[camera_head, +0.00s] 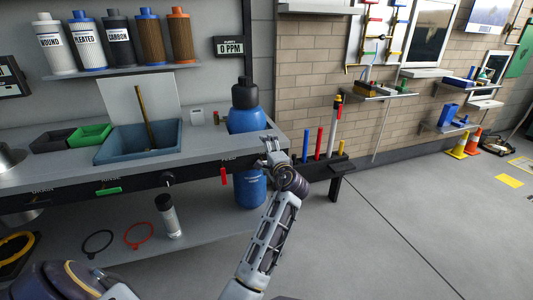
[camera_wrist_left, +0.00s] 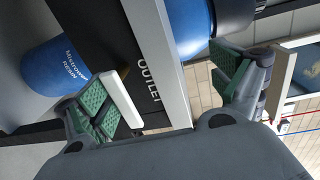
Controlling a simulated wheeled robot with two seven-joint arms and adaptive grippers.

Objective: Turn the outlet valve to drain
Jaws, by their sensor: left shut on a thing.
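My left gripper (camera_head: 272,145) is at the front right corner of the bench, right of a red hanging handle (camera_head: 224,175). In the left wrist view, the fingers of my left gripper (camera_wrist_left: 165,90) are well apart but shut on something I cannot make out. The black front panel (camera_wrist_left: 120,50), with the word OUTLET on it, and the pale bench edge (camera_wrist_left: 168,60) show between them. A short white bar (camera_wrist_left: 122,98) lies against the left finger's pads; I cannot tell whether it is the outlet valve's handle. My right gripper is out of view.
A blue bottle (camera_head: 246,120) stands on the bench, close to my left gripper; another blue container (camera_head: 250,188) is below. A blue tray (camera_head: 120,153) and green bin (camera_head: 90,136) stand left. A green handle (camera_head: 108,190) is on the panel.

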